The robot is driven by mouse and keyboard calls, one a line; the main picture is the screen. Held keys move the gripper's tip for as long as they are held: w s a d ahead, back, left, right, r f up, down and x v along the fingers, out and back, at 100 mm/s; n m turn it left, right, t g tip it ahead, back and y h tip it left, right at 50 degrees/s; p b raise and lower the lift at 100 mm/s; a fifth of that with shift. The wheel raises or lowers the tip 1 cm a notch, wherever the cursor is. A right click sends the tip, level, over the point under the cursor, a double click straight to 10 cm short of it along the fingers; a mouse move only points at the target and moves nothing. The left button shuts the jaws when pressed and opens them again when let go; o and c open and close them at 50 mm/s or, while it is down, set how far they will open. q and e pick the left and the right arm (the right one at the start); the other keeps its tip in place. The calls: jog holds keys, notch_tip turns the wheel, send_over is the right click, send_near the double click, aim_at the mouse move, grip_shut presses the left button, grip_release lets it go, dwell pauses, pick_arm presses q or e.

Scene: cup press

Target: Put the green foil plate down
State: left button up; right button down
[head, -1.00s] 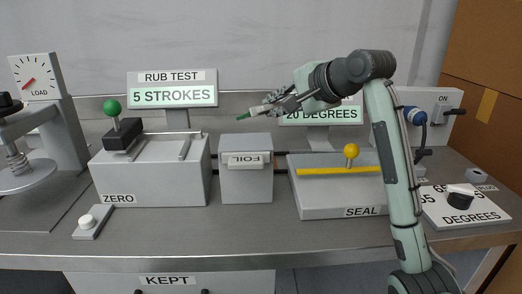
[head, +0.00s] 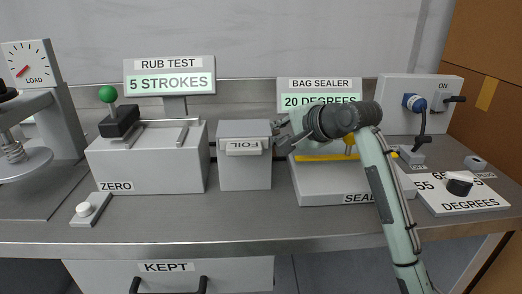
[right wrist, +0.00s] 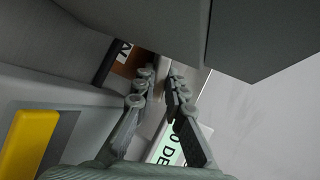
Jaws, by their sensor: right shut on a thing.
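The green foil plate cannot be made out in either current view; a small green tip showed at the fingers in the earlier head view. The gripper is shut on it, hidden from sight. My left gripper is not in view.
The rub test machine (head: 150,165) with its green knob (head: 108,94) stands left of the FOIL box. A load press (head: 35,130) is at the far left. The DEGREES board (head: 475,205) with a black dial lies at the right.

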jog(key=c, duration=1.7)
grip_release()
jog(key=shift+f, duration=0.1)
jog(key=shift+c, duration=0.2)
jog(key=shift+p+v, duration=0.35)
jog(key=shift+v, duration=3.7)
